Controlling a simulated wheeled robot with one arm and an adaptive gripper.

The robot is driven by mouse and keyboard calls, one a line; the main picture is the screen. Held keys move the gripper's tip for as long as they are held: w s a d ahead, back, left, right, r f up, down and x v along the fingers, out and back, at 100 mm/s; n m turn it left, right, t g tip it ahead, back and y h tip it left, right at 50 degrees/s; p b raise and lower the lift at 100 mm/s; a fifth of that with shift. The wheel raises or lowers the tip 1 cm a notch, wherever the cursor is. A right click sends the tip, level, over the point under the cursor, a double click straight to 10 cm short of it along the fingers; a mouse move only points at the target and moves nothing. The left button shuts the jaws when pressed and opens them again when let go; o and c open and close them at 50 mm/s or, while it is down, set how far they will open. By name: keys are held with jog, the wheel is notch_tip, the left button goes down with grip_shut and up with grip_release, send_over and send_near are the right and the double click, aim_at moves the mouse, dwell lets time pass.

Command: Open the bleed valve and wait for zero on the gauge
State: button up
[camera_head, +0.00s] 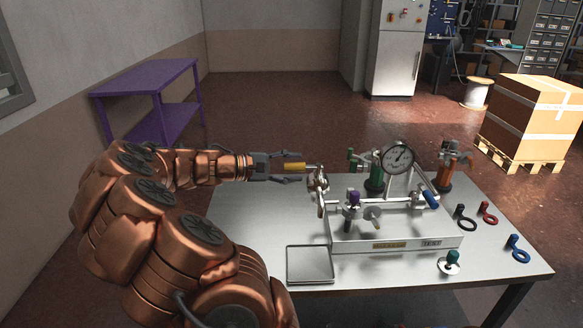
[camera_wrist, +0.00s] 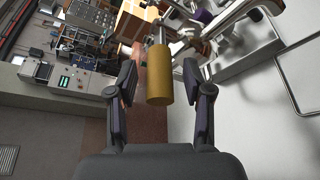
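My gripper (camera_head: 290,168) is open. Its two fingers stand on either side of a yellow cylindrical handle (camera_head: 295,166). In the wrist view the yellow handle (camera_wrist: 159,86) lies between the fingers with a gap on each side, so they do not grip it. The handle joins a metal fitting (camera_head: 318,179) at the left end of a silver test rig (camera_head: 395,242). A round white-faced pressure gauge (camera_head: 399,157) stands upright at the rig's back; its reading is too small to tell. No part is visibly labelled as the bleed valve.
The rig stands on a grey table (camera_head: 260,215). An empty shallow tray (camera_head: 310,264) lies at the front. Purple-topped (camera_head: 353,197), green (camera_head: 374,172) and orange (camera_head: 445,173) fittings rise nearby. Black (camera_head: 466,222), red and blue ring-ended pieces lie at right.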

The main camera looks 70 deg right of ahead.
grip_shut()
